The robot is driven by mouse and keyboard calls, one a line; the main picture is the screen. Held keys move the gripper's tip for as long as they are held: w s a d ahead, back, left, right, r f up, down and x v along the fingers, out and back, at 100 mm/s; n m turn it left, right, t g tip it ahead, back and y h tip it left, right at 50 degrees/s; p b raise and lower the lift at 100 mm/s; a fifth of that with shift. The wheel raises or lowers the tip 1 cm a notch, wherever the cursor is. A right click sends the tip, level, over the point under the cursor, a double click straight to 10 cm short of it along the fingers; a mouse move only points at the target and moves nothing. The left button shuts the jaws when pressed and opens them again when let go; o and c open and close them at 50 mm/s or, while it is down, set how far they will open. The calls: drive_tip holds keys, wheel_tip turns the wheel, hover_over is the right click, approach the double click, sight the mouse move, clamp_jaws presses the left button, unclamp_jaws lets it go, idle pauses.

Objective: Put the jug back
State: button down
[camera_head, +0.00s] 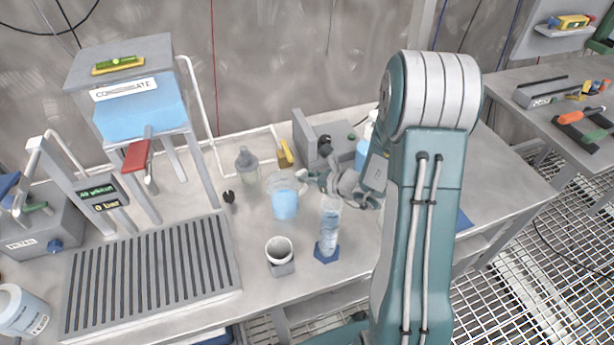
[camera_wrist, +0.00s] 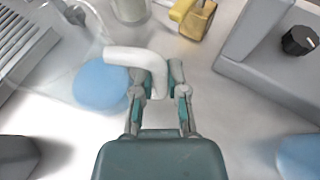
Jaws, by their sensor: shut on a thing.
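The jug (camera_head: 284,200) is clear and holds blue liquid; it stands upright over the middle of the steel bench. I cannot tell whether its base touches the bench. My gripper (camera_head: 318,180) reaches it from the right and is shut on its white handle. In the wrist view the handle (camera_wrist: 128,58) passes between the fingertips of my gripper (camera_wrist: 160,88). The jug's blue liquid (camera_wrist: 98,84) shows to the left of the fingers. My arm hides part of the bench to the right.
A measuring cylinder (camera_head: 329,228) with a blue foot stands just in front of my gripper. A white cup (camera_head: 280,252) stands in front of the jug. A bottle (camera_head: 247,165) and yellow block (camera_head: 285,153) are behind. A slatted drain grate (camera_head: 150,275) lies left, below a blue tank (camera_head: 140,108).

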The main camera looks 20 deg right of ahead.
drive_tip(key=shift+d, duration=0.15)
drive_tip(key=c, duration=0.7)
unclamp_jaws()
drive_tip(key=shift+f, duration=0.1)
drive_tip(key=v, duration=1.2)
